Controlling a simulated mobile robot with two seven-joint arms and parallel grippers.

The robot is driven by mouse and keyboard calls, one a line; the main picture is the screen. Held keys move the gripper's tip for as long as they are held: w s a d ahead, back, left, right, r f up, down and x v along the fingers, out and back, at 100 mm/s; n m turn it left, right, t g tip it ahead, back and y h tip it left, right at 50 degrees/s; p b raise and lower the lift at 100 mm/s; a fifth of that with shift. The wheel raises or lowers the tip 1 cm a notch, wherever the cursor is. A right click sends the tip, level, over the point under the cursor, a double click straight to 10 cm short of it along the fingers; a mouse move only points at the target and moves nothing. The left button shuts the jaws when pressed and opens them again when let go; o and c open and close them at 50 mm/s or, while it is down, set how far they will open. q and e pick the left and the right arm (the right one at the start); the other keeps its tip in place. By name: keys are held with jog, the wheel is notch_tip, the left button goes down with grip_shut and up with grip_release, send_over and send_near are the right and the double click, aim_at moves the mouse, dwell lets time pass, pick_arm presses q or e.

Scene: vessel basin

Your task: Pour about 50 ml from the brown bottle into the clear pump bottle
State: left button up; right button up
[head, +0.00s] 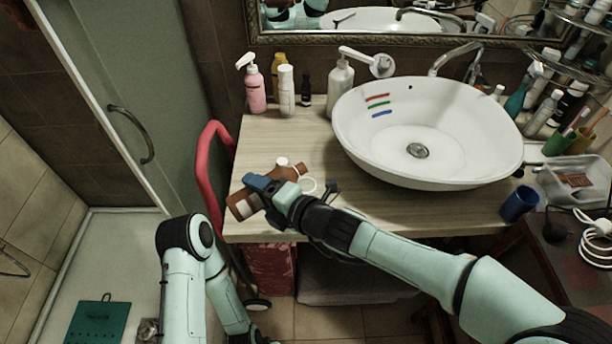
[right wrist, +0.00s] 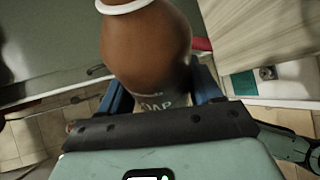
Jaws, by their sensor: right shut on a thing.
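The brown bottle (head: 243,204) is in my right gripper (head: 268,190), in front of the counter's left part. It is strongly tilted, its base to the lower left and its neck to the upper right. In the right wrist view the brown bottle (right wrist: 148,45) sits between both fingers (right wrist: 160,95), with a white ring at its neck. A greyish, see-through-looking pump bottle (head: 340,84) with a white pump head stands upright at the back, left of the basin, apart from the brown bottle. I cannot tell its fill level.
A white cap-like piece (head: 282,161) and a white ring (head: 308,186) show by the brown bottle. A pink pump bottle (head: 254,88) and a white bottle (head: 287,90) stand at the back left. A red rail (head: 205,165) runs left of the counter.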

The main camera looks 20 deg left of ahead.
jog(key=shift+r, duration=0.15)
jog(key=shift+m+y+p, duration=0.5)
jog(key=shift+m+p, duration=0.2)
jog(key=shift+r+p, duration=0.2)
jog(key=shift+p, duration=0.1)
jog(key=shift+r+g, duration=0.15)
jog(key=shift+g, duration=0.15)
jog(key=shift+s, duration=0.1)
dwell(0.6)
jog(key=shift+r+m+p, duration=0.2)
jog(key=shift+m+p, duration=0.2)
jog(key=shift+p, duration=0.2)
